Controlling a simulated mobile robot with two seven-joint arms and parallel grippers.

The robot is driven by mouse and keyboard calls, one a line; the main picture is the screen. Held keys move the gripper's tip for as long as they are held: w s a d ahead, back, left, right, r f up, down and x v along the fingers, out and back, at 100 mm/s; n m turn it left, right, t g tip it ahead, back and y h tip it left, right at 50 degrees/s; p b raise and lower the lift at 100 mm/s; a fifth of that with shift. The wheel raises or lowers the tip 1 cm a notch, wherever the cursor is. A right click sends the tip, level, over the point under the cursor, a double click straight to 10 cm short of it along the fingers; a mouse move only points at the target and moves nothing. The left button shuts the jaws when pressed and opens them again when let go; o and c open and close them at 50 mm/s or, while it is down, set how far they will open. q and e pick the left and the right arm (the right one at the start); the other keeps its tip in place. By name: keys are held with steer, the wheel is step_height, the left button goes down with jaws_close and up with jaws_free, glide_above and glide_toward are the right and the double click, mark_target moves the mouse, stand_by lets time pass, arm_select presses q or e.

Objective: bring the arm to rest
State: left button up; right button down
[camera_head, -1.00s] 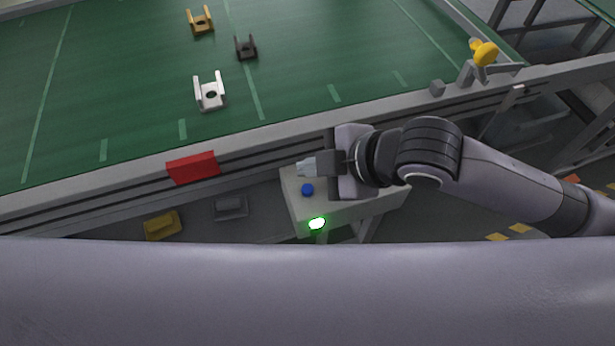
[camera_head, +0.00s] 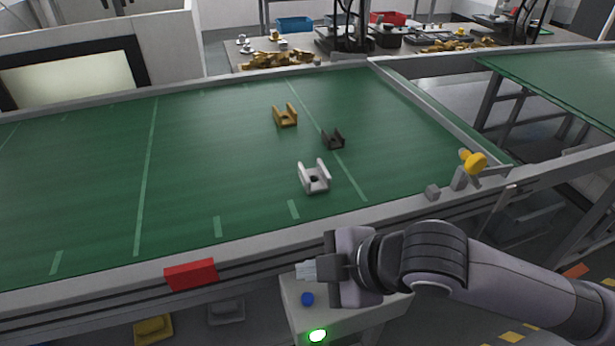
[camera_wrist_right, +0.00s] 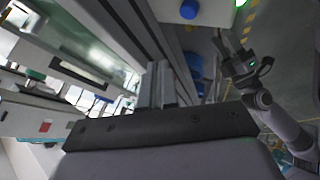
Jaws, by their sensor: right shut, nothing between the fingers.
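My right arm comes in from the right in the head view. Its gripper (camera_head: 308,270) is shut and empty, just over a pale box with a blue button (camera_head: 307,299) and a lit green lamp (camera_head: 317,336). I cannot tell whether the fingertips touch the box. In the right wrist view the shut fingers (camera_wrist_right: 160,84) point along the belt frame, with the blue button (camera_wrist_right: 189,9) beyond. What looks like my left gripper (camera_wrist_right: 232,58) shows at the right of that view, too small to tell if its fingers are apart. It is outside the head view.
A green conveyor (camera_head: 180,200) carries a white bracket (camera_head: 314,178), a dark bracket (camera_head: 333,139) and a yellow bracket (camera_head: 285,116). A yellow knobbed fitting (camera_head: 473,161) stands up at the right rail.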

steer(key=s+d+f+m+h, duration=0.3)
steer(key=s+d+f+m, duration=0.15)
steer(key=d+m, duration=0.2)
steer(key=s+d+f+m+g+h, duration=0.1)
steer(key=s+d+f+m+h, duration=0.1)
steer(key=s+d+f+m, duration=0.45)
steer(key=s+d+f+m+h, duration=0.25)
steer(key=d+m, duration=0.35)
steer(key=d, duration=0.3)
steer(key=w+a+f+t+y, duration=0.1)
steer(key=w+a+f+t, duration=0.1)
steer(key=w+f+t, duration=0.3)
step_height(320, 180, down, 4)
steer(key=shift+w+a+f+t+y, duration=0.1)
steer(key=shift+w+a+t+y, duration=0.2)
steer(key=shift+t, duration=0.6)
